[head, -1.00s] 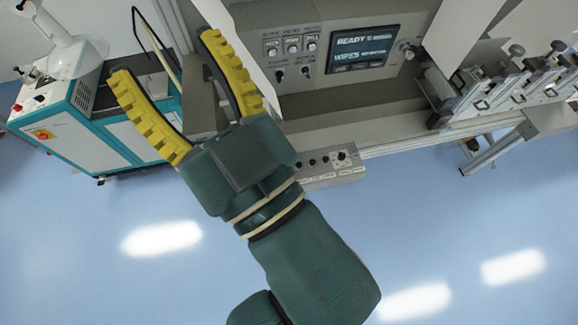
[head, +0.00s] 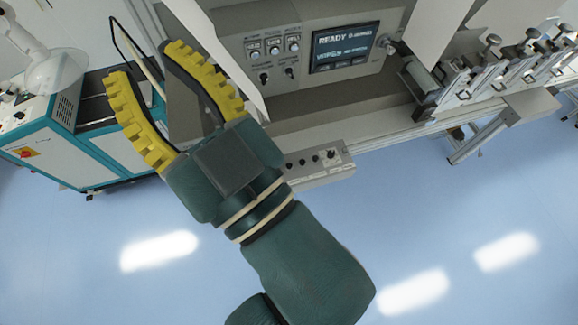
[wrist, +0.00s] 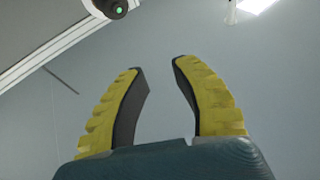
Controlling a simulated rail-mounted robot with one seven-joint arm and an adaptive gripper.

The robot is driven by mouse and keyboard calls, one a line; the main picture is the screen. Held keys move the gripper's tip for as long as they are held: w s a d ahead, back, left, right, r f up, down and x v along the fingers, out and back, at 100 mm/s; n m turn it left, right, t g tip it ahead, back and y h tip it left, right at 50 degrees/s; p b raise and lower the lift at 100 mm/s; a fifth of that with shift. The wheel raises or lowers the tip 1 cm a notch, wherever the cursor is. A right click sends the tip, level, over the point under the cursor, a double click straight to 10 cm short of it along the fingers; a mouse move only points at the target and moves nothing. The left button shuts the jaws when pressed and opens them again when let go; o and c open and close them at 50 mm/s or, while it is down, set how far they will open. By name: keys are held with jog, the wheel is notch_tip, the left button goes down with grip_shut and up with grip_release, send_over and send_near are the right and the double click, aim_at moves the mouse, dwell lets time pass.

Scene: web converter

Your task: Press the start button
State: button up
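No button in view is clearly readable as the start button. Small dark knobs or buttons sit in a row on a grey control box (head: 318,166) below the machine's front ledge in the head view. The machine's panel has a screen (head: 344,46) reading "READY", with labelled controls (head: 272,46) and small switches to its left. My gripper (head: 143,63) has yellow ribbed fingers, partly open with nothing between them. It is left of the panel and control box, apart from both in the picture. It also shows in the wrist view (wrist: 157,66), against a plain grey background.
A white and teal cabinet (head: 70,160) stands at the left. A row of clamps and rollers (head: 490,65) runs along the machine at the right. A white sheet (head: 215,45) hangs between my gripper and the panel. The blue floor in front is clear.

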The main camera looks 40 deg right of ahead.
grip_shut()
jog(key=shift+f, duration=0.1)
dwell(1.0)
